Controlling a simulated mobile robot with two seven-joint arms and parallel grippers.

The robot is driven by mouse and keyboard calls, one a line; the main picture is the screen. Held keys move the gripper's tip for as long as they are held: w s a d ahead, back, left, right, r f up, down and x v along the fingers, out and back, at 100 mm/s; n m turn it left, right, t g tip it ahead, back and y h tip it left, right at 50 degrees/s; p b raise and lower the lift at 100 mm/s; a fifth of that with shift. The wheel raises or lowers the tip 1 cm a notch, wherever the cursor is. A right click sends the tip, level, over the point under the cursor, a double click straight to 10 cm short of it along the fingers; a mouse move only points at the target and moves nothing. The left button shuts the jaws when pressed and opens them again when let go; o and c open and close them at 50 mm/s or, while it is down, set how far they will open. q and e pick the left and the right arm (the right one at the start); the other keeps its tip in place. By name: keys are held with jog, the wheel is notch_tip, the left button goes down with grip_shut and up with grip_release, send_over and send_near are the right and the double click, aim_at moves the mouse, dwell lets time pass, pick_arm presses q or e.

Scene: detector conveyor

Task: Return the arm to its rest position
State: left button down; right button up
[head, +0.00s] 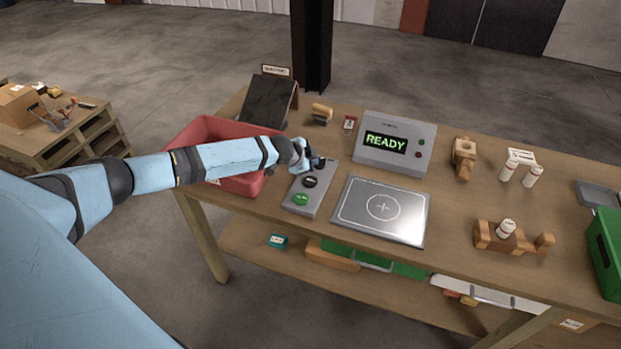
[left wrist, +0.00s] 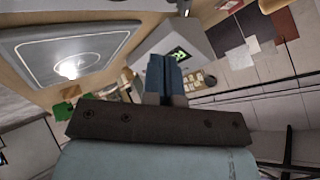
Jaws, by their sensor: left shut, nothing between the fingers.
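My left arm reaches in from the left in the head view. My left gripper (head: 318,162) is over the far end of the grey button panel (head: 310,190), above and behind its black button (head: 310,182) and green button (head: 301,199). I cannot tell whether it touches the panel. In the left wrist view its blue fingers (left wrist: 165,75) are together with nothing between them. My right gripper is not in view.
A red bin (head: 245,185) sits under my left forearm. The grey plate (head: 382,211) lies right of the panel, and a display box (head: 396,145) reading READY stands behind it.

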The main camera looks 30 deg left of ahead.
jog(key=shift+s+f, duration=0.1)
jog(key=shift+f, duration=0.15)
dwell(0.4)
